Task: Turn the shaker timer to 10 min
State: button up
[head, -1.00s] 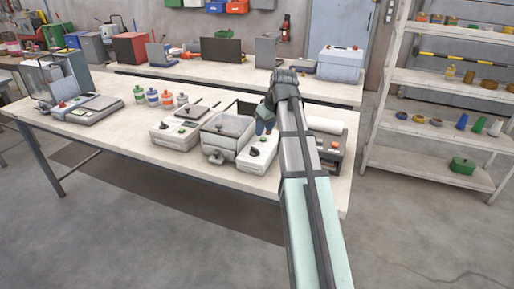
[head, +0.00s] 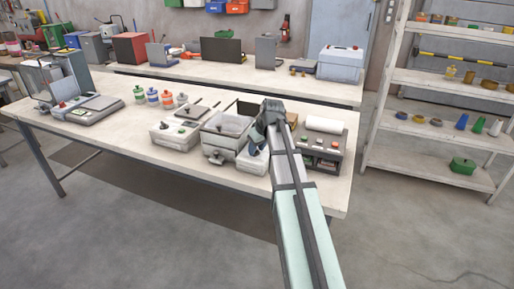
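A white control box (head: 247,164) stands near the front edge of the bench, right of an open-topped grey unit (head: 226,123) with a spout-like part at its front. My gripper (head: 254,149) is over this box, fingers pointing down, and covers most of its top. The dark knob and green button on the box are hidden now. I cannot tell whether the fingers touch the knob or how far apart they are. Which unit is the shaker is not readable, nor are any timer marks.
A flat white unit (head: 174,137) with a dark knob stands left of the grey unit. A dark-fronted machine (head: 321,152) with a white roll (head: 325,125) stands close on the right of my arm. Striped bottles (head: 153,96) stand further left. The bench's front left is clear.

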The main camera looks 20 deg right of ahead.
jog(key=shift+c, duration=0.4)
grip_shut()
